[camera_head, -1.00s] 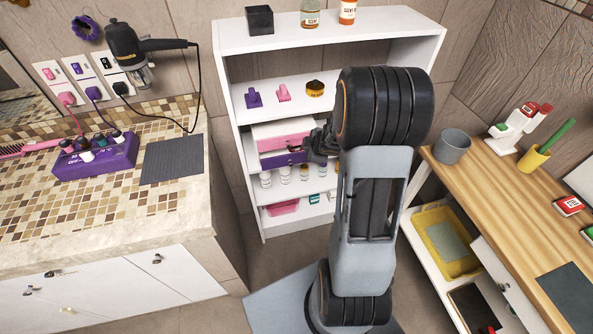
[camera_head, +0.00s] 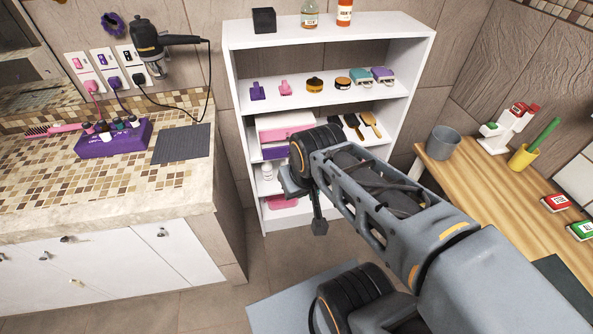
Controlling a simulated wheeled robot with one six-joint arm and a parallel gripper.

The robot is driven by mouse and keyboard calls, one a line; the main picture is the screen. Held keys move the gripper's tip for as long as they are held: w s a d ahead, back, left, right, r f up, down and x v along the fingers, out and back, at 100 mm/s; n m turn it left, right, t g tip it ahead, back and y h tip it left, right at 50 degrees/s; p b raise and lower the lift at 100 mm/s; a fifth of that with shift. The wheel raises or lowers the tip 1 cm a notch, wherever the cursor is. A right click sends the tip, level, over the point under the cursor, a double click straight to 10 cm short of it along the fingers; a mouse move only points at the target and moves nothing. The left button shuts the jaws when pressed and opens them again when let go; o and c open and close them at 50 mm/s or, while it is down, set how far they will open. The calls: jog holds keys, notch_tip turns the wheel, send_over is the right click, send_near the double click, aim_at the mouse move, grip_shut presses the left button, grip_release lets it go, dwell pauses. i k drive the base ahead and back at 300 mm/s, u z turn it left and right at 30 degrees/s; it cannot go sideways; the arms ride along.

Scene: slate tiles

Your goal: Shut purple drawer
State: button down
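The purple drawer (camera_head: 273,153) is in a small white unit on the middle shelf of the white bookcase, below a pink drawer (camera_head: 286,134). Only the left part of its purple front shows; my arm hides the right part. I cannot tell whether it is fully shut. My gripper (camera_head: 320,227) hangs low in front of the bookcase, below and to the right of the drawer and apart from it. It is small and dark, and its fingers cannot be made out.
The white bookcase (camera_head: 232,90) holds small items on its shelves, with brushes right of the drawer unit. A tiled counter (camera_head: 110,205) stands at left, with a purple box (camera_head: 113,140). A wooden desk (camera_head: 480,185) stands at right. Floor shows in front of the bookcase.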

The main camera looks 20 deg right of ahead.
aim_at(279, 149)
jog(key=u, duration=0.05)
jog(key=k, duration=0.15)
jog(key=u, duration=1.5)
jog(key=i, duration=0.85)
jog(key=z, duration=1.65)
